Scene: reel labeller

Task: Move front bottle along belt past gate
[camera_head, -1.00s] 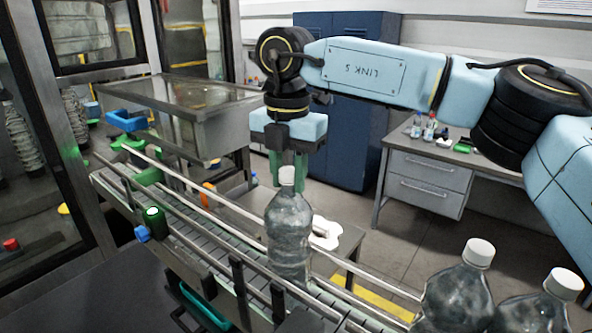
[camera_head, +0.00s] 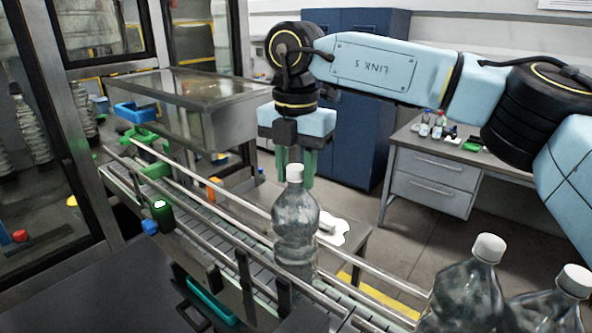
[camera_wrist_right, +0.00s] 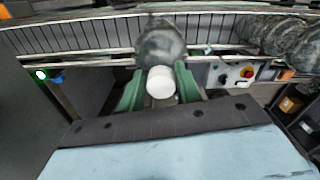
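The front bottle (camera_head: 295,228), clear with a white cap (camera_head: 294,173), stands upright on the grey belt (camera_head: 222,226), apart from the others. My right gripper (camera_head: 295,168) points down at its cap and neck. In the right wrist view, its green fingers (camera_wrist_right: 159,90) stand apart on either side of the cap (camera_wrist_right: 160,82), with small gaps showing; firm contact on the neck is not visible. A green bracket (camera_head: 153,170), possibly the gate, sits across the belt farther up-left. My left gripper is not in view.
Two more capped bottles (camera_head: 468,290) stand at the lower right. Metal rails (camera_head: 370,268) run along the belt. A green-topped sensor (camera_head: 160,210) and blue knob (camera_head: 150,227) sit at the near rail. A metal hood (camera_head: 215,105) stands beyond the belt.

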